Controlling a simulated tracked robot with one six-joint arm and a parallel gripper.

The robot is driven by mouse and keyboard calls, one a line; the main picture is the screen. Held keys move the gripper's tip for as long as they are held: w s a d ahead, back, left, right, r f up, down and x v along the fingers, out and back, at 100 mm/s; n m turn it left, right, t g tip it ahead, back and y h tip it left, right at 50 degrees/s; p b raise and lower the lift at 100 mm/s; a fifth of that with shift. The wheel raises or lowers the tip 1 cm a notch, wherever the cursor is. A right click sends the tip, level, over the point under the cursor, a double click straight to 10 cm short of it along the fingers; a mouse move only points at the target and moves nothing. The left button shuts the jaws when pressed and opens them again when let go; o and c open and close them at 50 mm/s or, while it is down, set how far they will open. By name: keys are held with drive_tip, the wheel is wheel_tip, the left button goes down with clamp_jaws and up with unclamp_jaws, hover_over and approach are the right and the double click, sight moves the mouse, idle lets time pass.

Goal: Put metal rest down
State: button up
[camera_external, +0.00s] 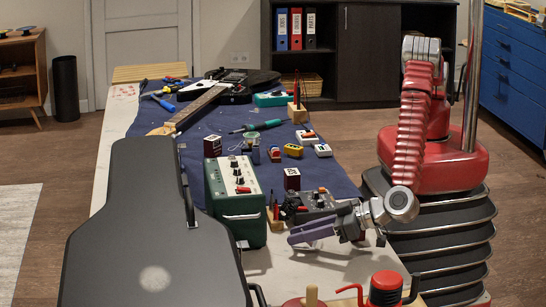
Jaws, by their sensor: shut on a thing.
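My gripper (318,230) is at the near right part of the workbench, low over its front right area, with the arm reaching in from the right. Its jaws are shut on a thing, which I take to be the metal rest. A long grey-purple piece shows at the jaws, but I cannot clearly tell finger from held thing. I cannot tell whether the held thing touches the bench. A dark box with knobs (318,201) stands just behind the gripper and is partly covered by it.
A green amplifier (232,190) stands left of the gripper. A black guitar case (150,230) fills the near left. A blue mat (345,185) carries a guitar (205,100), a soldering iron (245,128) and small coloured boxes. A red jar-like thing (386,288) is at the front.

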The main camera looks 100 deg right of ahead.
drive_tip(key=shift+f, duration=0.25)
drive_tip(key=o, duration=1.1)
drive_tip(key=shift+c, duration=0.2)
drive_tip(key=shift+r, duration=0.15)
drive_tip(key=shift+r, duration=0.3)
drive_tip(key=shift+s+a+r, duration=0.1)
drive_tip(key=shift+s+r, duration=0.1)
drive_tip(key=shift+r, duration=0.1)
drive_tip(key=v, duration=1.1)
drive_tip(key=shift+s+a, duration=0.15)
drive_tip(key=shift+s, duration=0.1)
